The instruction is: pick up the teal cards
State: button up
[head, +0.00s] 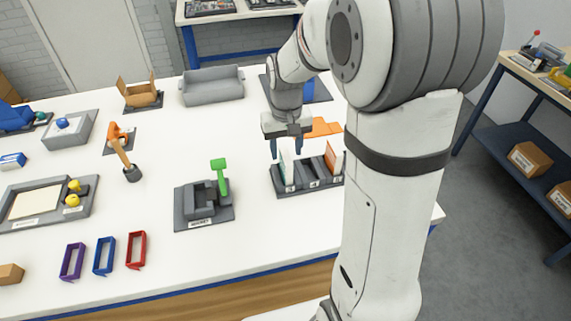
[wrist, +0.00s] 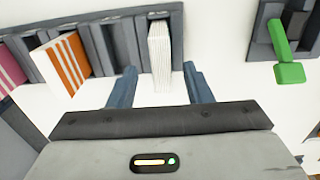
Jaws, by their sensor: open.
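A dark grey card rack (head: 312,185) with labelled slots stands near the right of the table. A pale stack of cards (head: 287,168) stands upright in its left slot. In the wrist view this stack (wrist: 160,48) shows mostly white edges, and I cannot make out a teal face clearly. My gripper (head: 286,151) is open above that slot, pointing down. In the wrist view my gripper (wrist: 160,72) has one finger on each side of the stack, with visible gaps. The rack's right end is partly hidden behind my arm.
Orange-striped cards (wrist: 62,65) and pink cards (wrist: 10,68) stand in other slots. A grey holder (head: 204,206) with a green-handled item (head: 220,175) is close to the rack's left. A grey bin (head: 212,86) stands behind. The table front is clear there.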

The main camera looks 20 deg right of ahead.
notch_tip(320, 180, down, 5)
jog(key=shift+s+a+f+p, duration=0.1)
jog(key=shift+s+f+p, duration=0.1)
jog(key=shift+p, duration=0.2)
jog(key=shift+c, duration=0.2)
grip_shut()
